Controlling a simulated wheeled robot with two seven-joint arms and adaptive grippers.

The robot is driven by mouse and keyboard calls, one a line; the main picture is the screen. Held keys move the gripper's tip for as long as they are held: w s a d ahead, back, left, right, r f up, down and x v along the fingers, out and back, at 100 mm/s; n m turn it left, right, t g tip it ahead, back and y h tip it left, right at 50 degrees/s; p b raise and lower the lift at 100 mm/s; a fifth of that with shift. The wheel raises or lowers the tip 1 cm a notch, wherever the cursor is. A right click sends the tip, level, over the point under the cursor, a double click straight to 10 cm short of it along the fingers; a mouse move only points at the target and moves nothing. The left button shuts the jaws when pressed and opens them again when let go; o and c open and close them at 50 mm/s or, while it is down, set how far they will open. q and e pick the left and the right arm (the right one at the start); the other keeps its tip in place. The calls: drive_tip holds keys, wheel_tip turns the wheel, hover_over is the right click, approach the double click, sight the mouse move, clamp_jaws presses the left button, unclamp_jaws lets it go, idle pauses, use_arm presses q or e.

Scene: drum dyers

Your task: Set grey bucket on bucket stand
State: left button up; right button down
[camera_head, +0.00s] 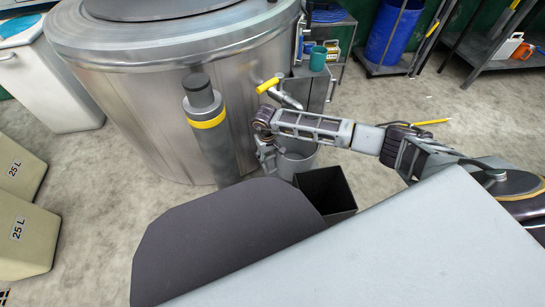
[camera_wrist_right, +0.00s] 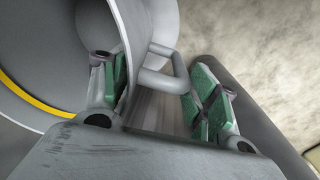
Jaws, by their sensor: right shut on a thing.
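The grey bucket (camera_head: 299,161) shows in the head view beside the big steel drum, below the tap, partly hidden by my right arm and a dark box. My right gripper (camera_head: 266,152) points down at its left side. In the wrist view the bucket (camera_wrist_right: 128,30) has a tubular side handle (camera_wrist_right: 163,68) between the green-padded fingers of my right gripper (camera_wrist_right: 163,90), which is shut on it. I cannot tell whether the bucket touches the floor. I cannot make out the bucket stand for certain. My left gripper is not in view.
The steel drum (camera_head: 120,85) fills the upper left. A grey post (camera_head: 215,150) with a yellow band stands before it. A yellow-handled tap (camera_head: 268,86) juts out near a teal cup (camera_head: 318,59). A dark square box (camera_head: 325,188) is close by. Open floor lies to the right.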

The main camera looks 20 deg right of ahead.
drive_tip(key=shift+f, duration=0.6)
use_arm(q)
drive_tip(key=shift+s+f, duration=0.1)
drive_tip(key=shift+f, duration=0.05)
use_arm(e)
drive_tip(key=shift+f, duration=0.1)
drive_tip(key=shift+c, duration=1.7)
unclamp_jaws()
drive_tip(key=shift+r, duration=0.9)
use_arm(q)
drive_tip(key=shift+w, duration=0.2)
use_arm(e)
wheel_tip(320, 180, up, 10)
drive_tip(key=a, duration=0.1)
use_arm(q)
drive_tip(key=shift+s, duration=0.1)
use_arm(e)
drive_tip(key=shift+s+a, duration=0.1)
drive_tip(key=shift+s, duration=0.05)
